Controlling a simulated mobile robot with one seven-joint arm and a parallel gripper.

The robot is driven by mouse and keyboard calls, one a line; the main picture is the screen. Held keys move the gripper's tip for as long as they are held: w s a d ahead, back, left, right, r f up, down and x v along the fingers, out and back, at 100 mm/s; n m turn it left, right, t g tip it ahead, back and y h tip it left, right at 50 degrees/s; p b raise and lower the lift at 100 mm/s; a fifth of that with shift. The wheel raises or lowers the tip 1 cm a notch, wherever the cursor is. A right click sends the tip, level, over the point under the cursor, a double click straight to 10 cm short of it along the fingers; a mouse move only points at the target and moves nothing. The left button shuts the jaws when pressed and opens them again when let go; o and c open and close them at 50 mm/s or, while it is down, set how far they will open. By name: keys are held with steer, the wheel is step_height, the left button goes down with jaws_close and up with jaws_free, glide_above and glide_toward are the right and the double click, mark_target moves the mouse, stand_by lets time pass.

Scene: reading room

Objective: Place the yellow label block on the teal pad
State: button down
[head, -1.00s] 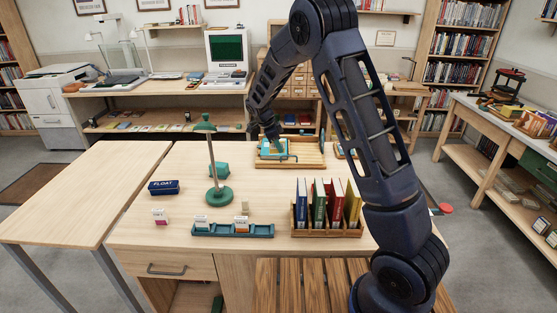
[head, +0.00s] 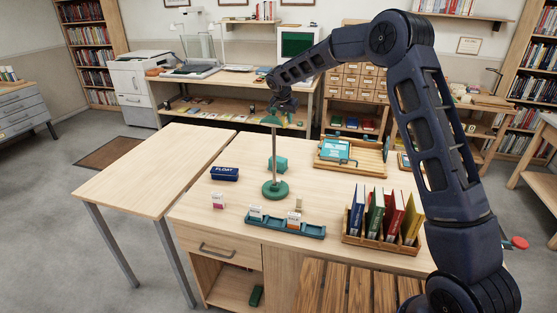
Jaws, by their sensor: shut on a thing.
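My gripper (head: 284,112) is small and far off, raised behind the top of the green lamp, left of the wooden tray. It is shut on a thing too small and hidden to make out. A smaller teal block (head: 278,163) stands behind the lamp stem.
The green lamp (head: 275,188) stands mid-table, near my gripper. In front are a teal card rack (head: 310,231) and a wooden book holder (head: 370,240) with upright books. A dark blue FLOAT box (head: 225,173) sits at left. The left side table (head: 155,165) is bare.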

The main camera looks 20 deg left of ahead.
steer(key=a+r+n+y, duration=0.1)
steer(key=a+r+n, duration=0.1)
steer(key=a, duration=0.2)
glide_toward(278, 158)
steer(key=x, duration=0.2)
steer(key=w+x, duration=0.1)
steer(key=x, duration=0.3)
steer(key=shift+w, duration=0.35)
steer(key=c, duration=1.4)
jaws_free()
steer(key=shift+c, duration=0.2)
step_height(278, 158, up, 10)
steer(key=s, duration=0.1)
